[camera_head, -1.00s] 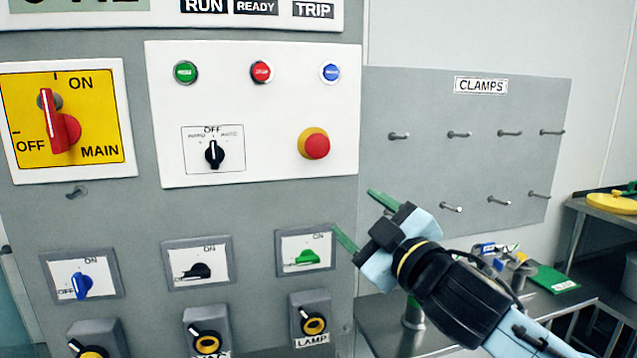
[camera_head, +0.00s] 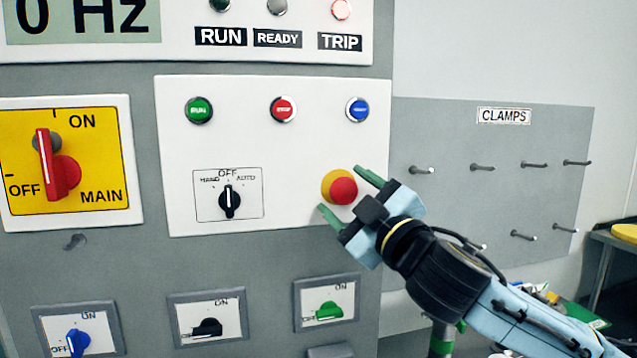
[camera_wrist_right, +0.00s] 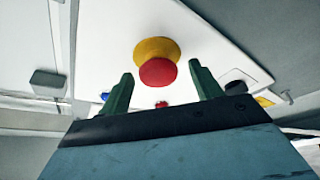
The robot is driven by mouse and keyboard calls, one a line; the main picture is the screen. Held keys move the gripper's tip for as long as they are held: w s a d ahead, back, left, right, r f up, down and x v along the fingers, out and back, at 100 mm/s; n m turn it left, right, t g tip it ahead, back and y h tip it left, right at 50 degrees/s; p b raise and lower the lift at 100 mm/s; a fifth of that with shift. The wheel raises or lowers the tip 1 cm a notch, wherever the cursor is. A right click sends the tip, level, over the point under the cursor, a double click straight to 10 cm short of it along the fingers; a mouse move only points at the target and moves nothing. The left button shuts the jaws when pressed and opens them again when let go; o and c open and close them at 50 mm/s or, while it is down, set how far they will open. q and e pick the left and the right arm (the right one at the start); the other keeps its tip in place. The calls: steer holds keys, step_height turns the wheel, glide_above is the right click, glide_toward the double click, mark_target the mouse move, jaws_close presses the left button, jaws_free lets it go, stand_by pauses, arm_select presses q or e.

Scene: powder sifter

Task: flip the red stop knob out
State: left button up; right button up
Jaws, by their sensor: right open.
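The red stop knob (camera_head: 343,191) is a round mushroom head on a yellow collar, at the lower right of the white button panel (camera_head: 270,140). My right gripper (camera_head: 347,192) is open, with one green fingertip below left of the knob and one above right of it in the head view. In the right wrist view the knob (camera_wrist_right: 158,72) shows ahead of and between the two open fingers (camera_wrist_right: 160,88), with visible gaps on both sides. I cannot tell whether the fingertips reach past its head. My left gripper is not in view.
A green button (camera_head: 199,110), a red button (camera_head: 284,109) and a blue button (camera_head: 358,110) sit above the knob. A black selector (camera_head: 229,201) is to the left. A yellow main switch (camera_head: 70,165) is farther left. A clamps board (camera_head: 500,170) with pegs stands right.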

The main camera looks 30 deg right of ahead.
steer(key=shift+w+r, duration=0.15)
steer(key=shift+w, duration=0.5)
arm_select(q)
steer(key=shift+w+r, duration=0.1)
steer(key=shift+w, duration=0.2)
arm_select(e)
steer(key=shift+s, duration=0.15)
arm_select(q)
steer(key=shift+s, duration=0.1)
arm_select(e)
steer(key=shift+c, duration=0.4)
